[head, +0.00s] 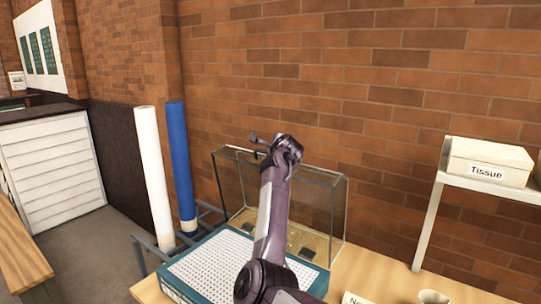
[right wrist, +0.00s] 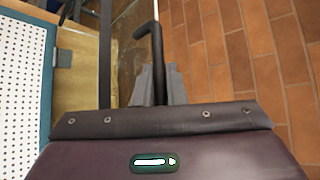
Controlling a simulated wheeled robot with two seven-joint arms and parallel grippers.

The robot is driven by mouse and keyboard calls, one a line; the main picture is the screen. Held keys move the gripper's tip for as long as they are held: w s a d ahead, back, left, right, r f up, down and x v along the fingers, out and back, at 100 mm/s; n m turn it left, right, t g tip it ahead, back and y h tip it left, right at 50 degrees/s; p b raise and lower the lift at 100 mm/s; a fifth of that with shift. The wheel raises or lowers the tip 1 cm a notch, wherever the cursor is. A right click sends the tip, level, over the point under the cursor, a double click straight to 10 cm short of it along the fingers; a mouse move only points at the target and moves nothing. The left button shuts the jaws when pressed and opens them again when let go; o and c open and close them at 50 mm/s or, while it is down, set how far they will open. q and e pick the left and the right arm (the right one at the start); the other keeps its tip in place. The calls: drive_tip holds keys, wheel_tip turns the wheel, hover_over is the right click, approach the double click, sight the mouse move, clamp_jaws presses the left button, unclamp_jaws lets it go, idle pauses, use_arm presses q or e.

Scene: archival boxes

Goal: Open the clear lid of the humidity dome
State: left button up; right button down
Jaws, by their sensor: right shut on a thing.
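The humidity dome has a teal base (head: 176,285) with a white perforated grid (head: 215,262) on the wooden table. Its clear lid (head: 318,196) stands raised at the back of the base, near the brick wall, its open side toward me. My right arm reaches across the base, hiding part of the lid and grid. My right gripper (head: 262,142) is at the lid's upper edge. In the right wrist view its fingers (right wrist: 157,88) are shut on a dark bent handle (right wrist: 148,38). My left gripper is not in view.
A white roll (head: 153,180) and a blue roll (head: 180,160) stand upright left of the dome. A white shelf (head: 430,215) with a box labelled Tissue (head: 490,160) is at right. The brick wall (head: 350,90) is close behind the lid.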

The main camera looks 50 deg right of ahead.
drive_tip(key=c, duration=1.5)
unclamp_jaws()
drive_tip(key=shift+f, duration=0.15)
drive_tip(key=shift+a, duration=0.1)
drive_tip(key=shift+s+a+b, duration=0.3)
drive_tip(key=shift+s+b, duration=0.15)
drive_tip(key=shift+s, duration=0.05)
drive_tip(key=b+v, duration=0.2)
drive_tip(key=v, duration=0.5)
drive_tip(key=shift+r, duration=0.3)
drive_tip(key=shift+w+d, duration=0.15)
